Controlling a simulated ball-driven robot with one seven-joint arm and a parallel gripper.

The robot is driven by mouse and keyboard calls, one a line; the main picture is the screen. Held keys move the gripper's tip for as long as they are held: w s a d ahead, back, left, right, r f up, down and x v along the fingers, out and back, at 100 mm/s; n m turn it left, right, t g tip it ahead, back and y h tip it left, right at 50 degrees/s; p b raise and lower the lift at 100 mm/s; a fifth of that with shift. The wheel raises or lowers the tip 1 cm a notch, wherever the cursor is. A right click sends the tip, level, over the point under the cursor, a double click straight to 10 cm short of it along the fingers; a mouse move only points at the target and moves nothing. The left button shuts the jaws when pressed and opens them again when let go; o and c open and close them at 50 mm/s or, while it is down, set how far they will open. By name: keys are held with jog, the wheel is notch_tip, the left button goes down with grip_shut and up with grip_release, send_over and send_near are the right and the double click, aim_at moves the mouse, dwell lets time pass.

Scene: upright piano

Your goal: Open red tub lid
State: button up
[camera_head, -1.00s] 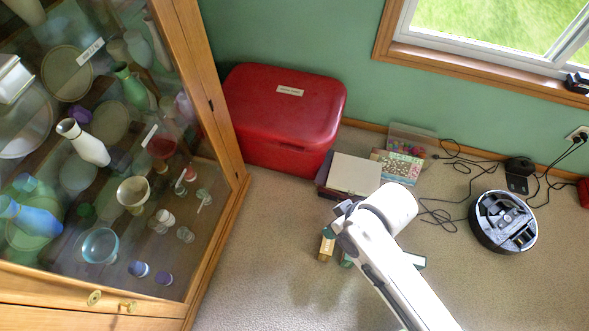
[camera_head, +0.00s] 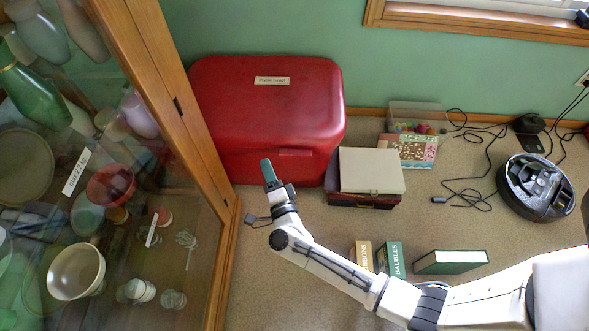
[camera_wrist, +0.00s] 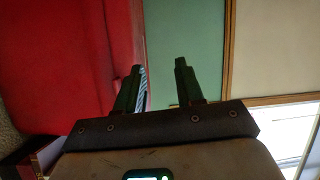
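The red tub (camera_head: 265,150) stands on the carpet against the green wall. Its rounded lid (camera_head: 265,105) is down, with a pale label on top and a small lip (camera_head: 295,153) at the front edge. My gripper (camera_head: 266,165) points upward in front of the tub's front face; I cannot tell the exact gap. In the wrist view my gripper (camera_wrist: 159,72) has its two fingers apart with nothing held between them. The red tub (camera_wrist: 65,70) fills the left of that view, beside the left finger.
A glass-fronted wooden cabinet (camera_head: 180,110) stands close on the left. A cream-topped box (camera_head: 370,172) is right of the tub. Books (camera_head: 450,262) stand on the carpet near my arm. A round robot vacuum (camera_head: 536,188) and black cables (camera_head: 480,165) lie at right.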

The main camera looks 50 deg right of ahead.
jog(key=s+d+f+m+g+h+b, duration=0.35)
jog(key=s+f+m+g+h, duration=0.2)
jog(key=f, duration=0.25)
jog(key=b+x, duration=0.3)
jog(key=x, duration=0.8)
jog(key=shift+f+m, duration=0.25)
jog(key=shift+m, duration=0.1)
jog(key=shift+w, duration=0.1)
grip_shut()
dwell(0.4)
